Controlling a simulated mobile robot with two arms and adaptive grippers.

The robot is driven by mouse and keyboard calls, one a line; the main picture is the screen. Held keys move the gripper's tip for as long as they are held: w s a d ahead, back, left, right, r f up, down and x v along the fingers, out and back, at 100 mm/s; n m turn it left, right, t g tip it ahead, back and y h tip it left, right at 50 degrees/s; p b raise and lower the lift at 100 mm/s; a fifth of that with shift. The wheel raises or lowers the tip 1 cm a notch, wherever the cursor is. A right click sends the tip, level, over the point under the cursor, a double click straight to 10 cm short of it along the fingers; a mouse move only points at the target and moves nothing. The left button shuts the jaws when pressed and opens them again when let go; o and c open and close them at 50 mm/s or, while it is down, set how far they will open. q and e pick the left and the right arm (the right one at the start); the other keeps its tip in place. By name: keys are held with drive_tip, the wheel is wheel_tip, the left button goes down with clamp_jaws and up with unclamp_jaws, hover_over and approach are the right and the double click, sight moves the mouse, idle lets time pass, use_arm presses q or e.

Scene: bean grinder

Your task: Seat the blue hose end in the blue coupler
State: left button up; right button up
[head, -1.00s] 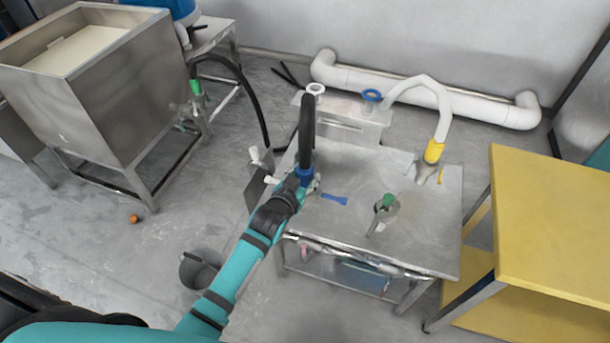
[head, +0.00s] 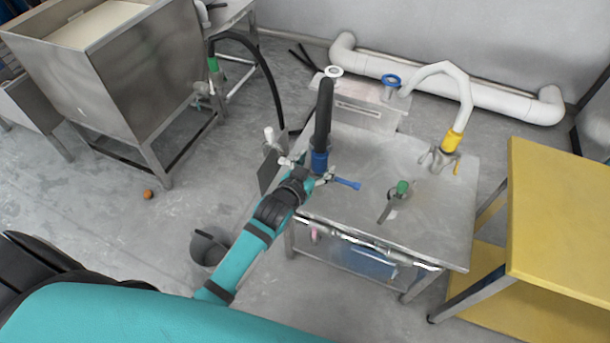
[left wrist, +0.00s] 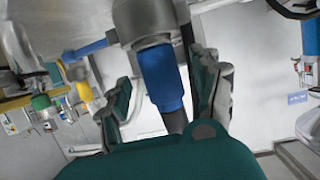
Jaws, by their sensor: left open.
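The blue hose end (head: 320,161), a blue collar on an upright black hose (head: 323,112), stands at the table's left side. In the left wrist view the blue hose end (left wrist: 161,75) meets a grey metal coupler (left wrist: 148,22) whose blue lever (left wrist: 88,48) sticks out to the left. The blue lever (head: 346,183) also shows in the head view, right of the hose end. My left gripper (head: 306,171) is open, its fingers on either side of the hose end with gaps visible. How deep the collar sits in the coupler I cannot tell. My right gripper is out of view.
A yellow hose end (head: 452,140) stands in a coupler at the table's right, and a green-topped coupler (head: 402,188) stands near the middle. A metal box (head: 358,112) with white and blue rings is behind. A yellow shelf (head: 560,220) is at right.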

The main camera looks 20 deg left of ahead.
use_arm(q)
drive_tip(key=v, duration=0.9)
drive_tip(key=shift+r, duration=0.15)
drive_tip(key=s+f+g, duration=0.2)
drive_tip(key=s+f, duration=0.2)
drive_tip(key=f, duration=0.6)
drive_tip(key=s+f+g, duration=0.2)
drive_tip(key=s+f, duration=0.1)
drive_tip(key=f, duration=0.6)
drive_tip(key=s+f+g, duration=0.2)
drive_tip(key=s+f, duration=0.2)
drive_tip(key=f, duration=0.6)
drive_tip(key=s+a+f+g, duration=0.1)
drive_tip(key=s+f+g, duration=0.1)
drive_tip(key=s+f, duration=0.3)
drive_tip(key=s+a+f+g, duration=0.2)
drive_tip(key=s+f, duration=0.4)
drive_tip(key=s, duration=0.8)
drive_tip(key=s+a+f+m+g+y+p, duration=0.1)
drive_tip(key=s+a+f+g, duration=0.1)
drive_tip(key=s+f, duration=0.3)
drive_tip(key=s+g, duration=0.1)
drive_tip(key=s, duration=0.3)
drive_tip(key=shift+s+a+f, duration=0.2)
drive_tip(key=shift+s+f, duration=0.1)
drive_tip(key=shift+s, duration=0.1)
